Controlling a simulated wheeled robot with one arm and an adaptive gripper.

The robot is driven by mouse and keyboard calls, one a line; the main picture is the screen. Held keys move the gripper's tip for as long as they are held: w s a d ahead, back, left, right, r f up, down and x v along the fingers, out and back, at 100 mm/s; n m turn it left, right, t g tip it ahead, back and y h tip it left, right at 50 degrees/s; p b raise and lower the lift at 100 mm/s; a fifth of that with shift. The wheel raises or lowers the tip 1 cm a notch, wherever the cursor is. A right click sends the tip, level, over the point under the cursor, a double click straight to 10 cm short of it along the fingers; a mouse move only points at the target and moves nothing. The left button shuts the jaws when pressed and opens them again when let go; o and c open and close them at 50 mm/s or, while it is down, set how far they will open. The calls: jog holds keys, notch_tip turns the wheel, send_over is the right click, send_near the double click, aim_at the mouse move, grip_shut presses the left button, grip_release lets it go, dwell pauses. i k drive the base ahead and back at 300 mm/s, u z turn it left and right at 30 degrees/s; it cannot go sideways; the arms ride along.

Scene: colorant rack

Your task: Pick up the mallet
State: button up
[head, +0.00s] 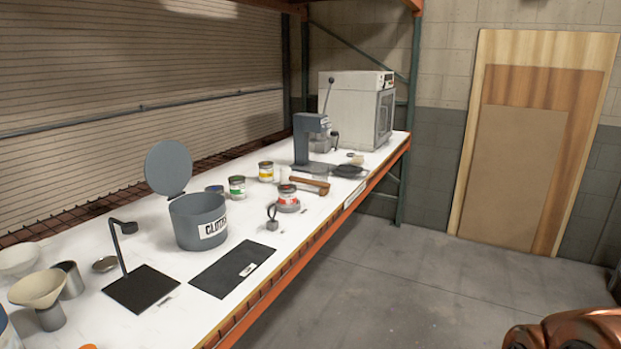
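A brown wooden piece that looks like the mallet (310,185) lies on the white shelf top, toward the far half. It is beside and just behind an open-looking can with a red label (287,198), close to the front edge side. It is small in view, so I cannot clearly tell its head from its handle.
A grey press (303,145) and a white oven-like machine (352,108) stand beyond it. A grey lidded bucket (198,222), several paint cans, a dark mat (232,267) and a black stand (140,288) are nearer.

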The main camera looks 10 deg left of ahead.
aim_at(286, 177)
jog(key=z, duration=0.25)
jog(key=i, duration=1.55)
jog(key=u, duration=0.55)
jog(key=i, duration=1)
jog(key=u, duration=1.5)
jog(key=i, duration=0.55)
jog(key=u, duration=0.5)
